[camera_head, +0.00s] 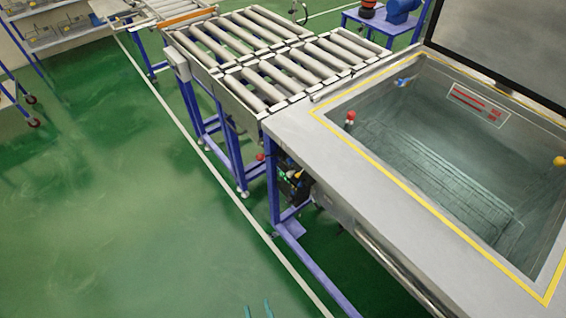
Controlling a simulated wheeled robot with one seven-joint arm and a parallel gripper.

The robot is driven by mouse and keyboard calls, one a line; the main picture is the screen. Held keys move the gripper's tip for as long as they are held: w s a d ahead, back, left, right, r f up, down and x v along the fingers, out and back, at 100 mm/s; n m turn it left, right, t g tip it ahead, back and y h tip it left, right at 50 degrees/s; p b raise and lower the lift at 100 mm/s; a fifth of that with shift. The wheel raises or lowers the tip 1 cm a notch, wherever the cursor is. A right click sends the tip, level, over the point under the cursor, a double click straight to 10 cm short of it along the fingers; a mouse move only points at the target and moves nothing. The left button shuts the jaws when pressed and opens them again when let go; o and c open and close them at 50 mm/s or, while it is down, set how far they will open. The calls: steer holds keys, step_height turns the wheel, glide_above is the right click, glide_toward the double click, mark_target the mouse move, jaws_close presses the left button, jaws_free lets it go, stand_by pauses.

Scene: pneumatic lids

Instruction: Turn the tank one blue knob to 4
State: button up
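An open grey tank (330,140) with a yellow line around its rim fills the right side. A small blue knob (403,82) sits on the tank's inner wall near the far left corner. Its markings are too small to read, so its setting cannot be told. Two small teal tips, which look like the fingertips of my gripper (259,310), show at the bottom edge over the floor. They are slightly apart with nothing seen between them. They are far from the blue knob, and the rest of the gripper is out of frame.
A red knob (350,117) and a yellow knob (560,161) also sit at the tank's inner edges. A raised dark lid (510,40) stands behind. A roller conveyor (270,60) adjoins the tank. Green floor (110,210) at left is clear.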

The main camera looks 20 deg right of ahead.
steer(key=w+d+f+g+h, duration=0.1)
steer(key=w+d+f+h, duration=0.1)
steer(key=w+f, duration=0.55)
steer(key=m+g+h, duration=0.6)
steer(key=m+h, duration=0.7)
steer(key=h, duration=0.2)
glide_toward(288, 162)
steer(key=x, duration=0.8)
steer(key=shift+d, duration=0.1)
jaws_close()
